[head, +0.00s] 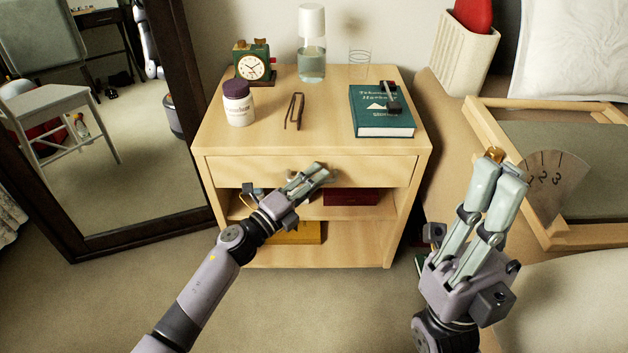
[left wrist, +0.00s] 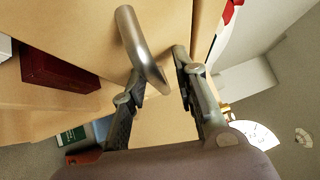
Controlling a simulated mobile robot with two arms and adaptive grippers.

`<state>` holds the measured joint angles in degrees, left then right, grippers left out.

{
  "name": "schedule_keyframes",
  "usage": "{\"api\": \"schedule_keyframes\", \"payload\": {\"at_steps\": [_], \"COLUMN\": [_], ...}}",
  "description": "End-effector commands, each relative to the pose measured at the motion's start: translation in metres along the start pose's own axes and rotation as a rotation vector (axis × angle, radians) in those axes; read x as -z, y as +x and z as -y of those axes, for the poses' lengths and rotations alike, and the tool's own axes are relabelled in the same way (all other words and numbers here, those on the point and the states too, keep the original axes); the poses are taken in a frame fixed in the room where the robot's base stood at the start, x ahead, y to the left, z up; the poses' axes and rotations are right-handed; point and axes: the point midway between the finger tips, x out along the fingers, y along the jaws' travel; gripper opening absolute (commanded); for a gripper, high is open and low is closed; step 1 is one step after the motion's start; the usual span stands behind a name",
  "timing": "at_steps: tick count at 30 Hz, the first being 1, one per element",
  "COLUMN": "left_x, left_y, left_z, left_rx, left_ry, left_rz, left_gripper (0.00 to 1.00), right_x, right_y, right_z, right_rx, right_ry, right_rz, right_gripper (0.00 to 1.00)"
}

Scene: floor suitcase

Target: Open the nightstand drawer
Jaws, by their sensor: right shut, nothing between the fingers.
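The nightstand (head: 210,146) stands in the middle of the head view. Its drawer (head: 237,171) is closed, its front flush with the frame. My left gripper (head: 318,174) is at the middle of the drawer front and largely covers the handle there. In the left wrist view the curved metal handle (left wrist: 141,45) reaches in between the two fingers of my left gripper (left wrist: 160,72). The fingers are apart, with a gap on the right side of the handle. My right gripper (head: 507,172) is shut and empty, raised at the right, away from the nightstand.
On top stand a clock (head: 252,64), a pill bottle (head: 238,104), a carafe (head: 312,50), glasses (head: 295,111) and a green book (head: 382,112). Below are open shelves with a dark red box (head: 350,197). A mirror (head: 190,120) stands left; a wooden tray (head: 560,240) lies right.

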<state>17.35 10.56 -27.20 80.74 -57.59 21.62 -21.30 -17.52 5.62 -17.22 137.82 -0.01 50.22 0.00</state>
Motion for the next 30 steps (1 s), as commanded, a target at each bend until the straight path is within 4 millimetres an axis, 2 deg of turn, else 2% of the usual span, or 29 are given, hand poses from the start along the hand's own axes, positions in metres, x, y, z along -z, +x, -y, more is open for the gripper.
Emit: {"api": "schedule_keyframes", "payload": {"at_steps": [11, 30], "left_x": [0.0, 0.0], "left_y": [-0.0004, -0.0007], "left_z": [-0.0003, -0.0009], "left_rx": [0.0, -0.002], "left_ry": [0.0, 0.002], "left_rz": [0.0, 0.0], "left_gripper": [0.0, 0.0], "right_x": [0.0001, -0.0015], "right_y": [-0.0024, -0.0037], "right_z": [-0.0003, -0.0005], "right_rx": [-0.005, -0.006], "right_ry": [0.0, 0.0], "right_rz": [0.007, 0.012], "right_gripper": [0.0, 0.0]}}
